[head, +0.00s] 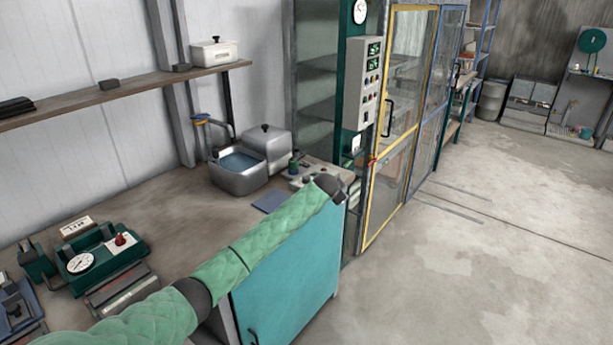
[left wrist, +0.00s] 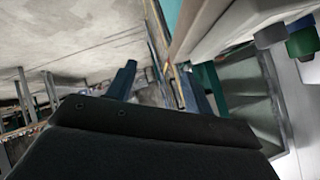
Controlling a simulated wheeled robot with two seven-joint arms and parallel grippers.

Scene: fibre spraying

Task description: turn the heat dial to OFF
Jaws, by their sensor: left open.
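I cannot tell which control is the heat dial. A grey control panel (head: 369,84) with two green displays and several small knobs or buttons hangs on the tall green cabinet in the head view. A green box (head: 102,255) with a round gauge and a red knob (head: 121,239) sits at the left of the bench. My left arm reaches across the bench, its end below the panel and apart from it. In the left wrist view my left gripper (left wrist: 162,82) is open, its two dark blue fingers apart with nothing between them. My right gripper is not in view.
A metal basin (head: 238,178) and a small flat pale unit (head: 308,176) stand at the back of the bench (head: 175,215). A yellow-framed glass door (head: 396,130) is right of the panel. Green and blue-grey knob-like parts (left wrist: 302,45) show in the wrist view. Open floor lies right.

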